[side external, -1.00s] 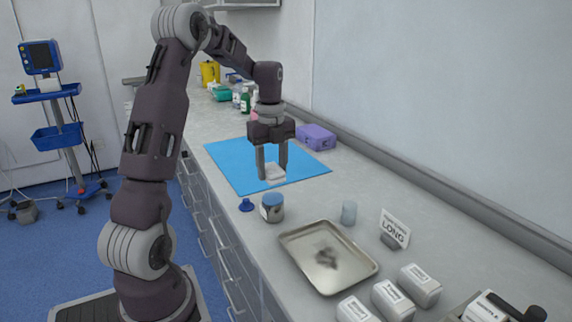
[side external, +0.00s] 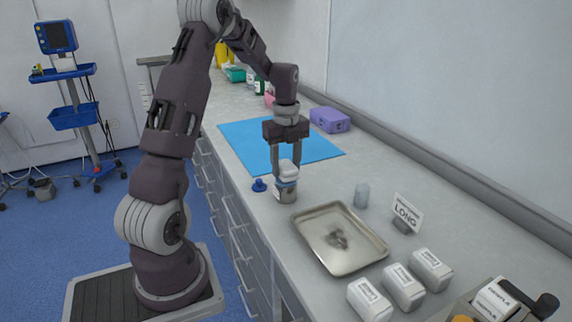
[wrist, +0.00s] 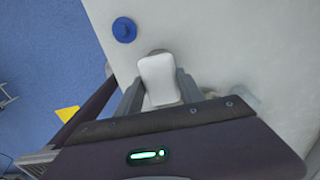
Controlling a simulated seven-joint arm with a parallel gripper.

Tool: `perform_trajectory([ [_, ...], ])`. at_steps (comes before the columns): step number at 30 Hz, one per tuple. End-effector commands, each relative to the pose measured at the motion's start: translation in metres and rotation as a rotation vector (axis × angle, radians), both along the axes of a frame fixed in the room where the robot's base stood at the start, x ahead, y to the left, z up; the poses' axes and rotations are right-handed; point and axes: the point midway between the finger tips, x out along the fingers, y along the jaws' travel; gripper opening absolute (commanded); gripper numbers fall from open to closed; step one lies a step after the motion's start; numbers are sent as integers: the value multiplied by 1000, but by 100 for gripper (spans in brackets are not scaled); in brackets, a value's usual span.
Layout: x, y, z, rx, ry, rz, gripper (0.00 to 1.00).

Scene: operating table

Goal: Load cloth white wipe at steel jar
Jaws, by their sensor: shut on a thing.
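The white wipe (side external: 288,167) is a small folded pad held between the fingers of my gripper (side external: 286,173). The wrist view shows the wipe (wrist: 160,82) between the two fingers. The steel jar (side external: 287,196) stands on the counter directly below the gripper, near the front edge of the blue mat. The wipe is over the jar's top; I cannot tell whether its lower edge touches the rim. The jar's opening is hidden behind the wipe. A blue lid (side external: 259,185) with a knob lies to the left of the jar; it also shows in the wrist view (wrist: 124,29).
The blue mat (side external: 250,135) lies flat behind the jar. A steel tray (side external: 340,240) is in front right, with a translucent cup (side external: 361,195) and a LONG sign (side external: 405,213) near it. Several white packs (side external: 404,288) stand at the front. A purple box (side external: 330,119) sits by the wall.

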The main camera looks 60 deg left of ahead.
Motion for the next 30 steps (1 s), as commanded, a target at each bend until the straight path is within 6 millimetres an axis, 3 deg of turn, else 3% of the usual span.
perform_trajectory([
  [30, 0, 0, -10, 0, 0, 0, 12],
])
